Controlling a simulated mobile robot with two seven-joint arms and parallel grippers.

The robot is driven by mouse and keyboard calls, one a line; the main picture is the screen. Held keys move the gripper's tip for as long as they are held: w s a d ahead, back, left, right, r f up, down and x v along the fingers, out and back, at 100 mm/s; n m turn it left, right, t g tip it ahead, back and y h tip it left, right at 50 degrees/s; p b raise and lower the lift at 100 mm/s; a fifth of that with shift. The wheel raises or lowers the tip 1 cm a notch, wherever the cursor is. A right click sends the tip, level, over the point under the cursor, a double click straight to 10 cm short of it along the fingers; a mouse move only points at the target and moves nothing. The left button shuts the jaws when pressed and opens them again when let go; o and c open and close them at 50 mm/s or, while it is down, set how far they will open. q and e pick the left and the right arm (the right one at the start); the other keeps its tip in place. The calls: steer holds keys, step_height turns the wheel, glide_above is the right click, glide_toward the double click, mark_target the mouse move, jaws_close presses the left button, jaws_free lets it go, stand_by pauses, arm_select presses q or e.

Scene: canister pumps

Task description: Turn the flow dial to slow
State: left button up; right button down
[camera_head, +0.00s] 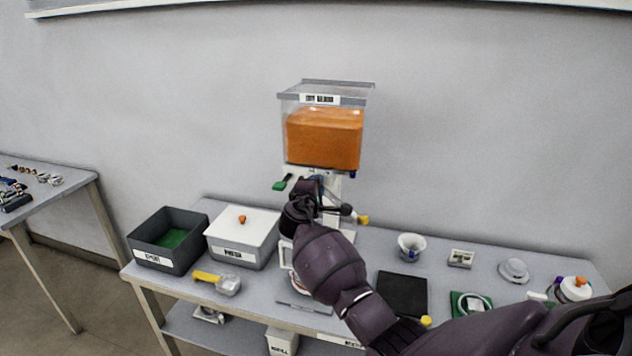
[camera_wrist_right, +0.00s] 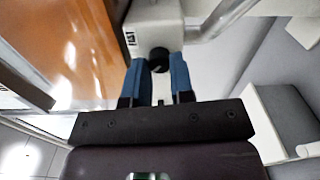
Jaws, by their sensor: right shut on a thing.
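The canister pump stands at the back of the table, with a clear canister (camera_head: 325,135) of orange contents above a white body (camera_wrist_right: 154,18). The flow dial (camera_wrist_right: 158,58) is a small black knob on that body, beside a label reading FAST (camera_wrist_right: 130,36). My right gripper (camera_wrist_right: 163,66) has its two blue fingers on either side of the dial and is shut on it. In the head view my right gripper (camera_head: 316,182) is just under the canister, and my wrist hides the dial there. The dial's exact setting cannot be read. My left gripper is not in view.
A green-ended lever (camera_head: 281,185) and a yellow-tipped part (camera_head: 362,220) stick out near my wrist. A dark bin (camera_head: 150,254) and a white lidded box (camera_head: 230,252) stand at left, a yellow-handled tool (camera_head: 217,282) before them. A cup (camera_head: 411,247) and black pad (camera_head: 402,293) lie right.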

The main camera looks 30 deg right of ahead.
steer(key=shift+n, duration=0.4)
steer(key=c, duration=1)
jaws_free()
steer(key=shift+a, duration=0.1)
steer(key=b+v, duration=0.1)
steer(key=v, duration=0.9)
steer(key=shift+s+a, duration=0.2)
steer(key=shift+s, duration=0.05)
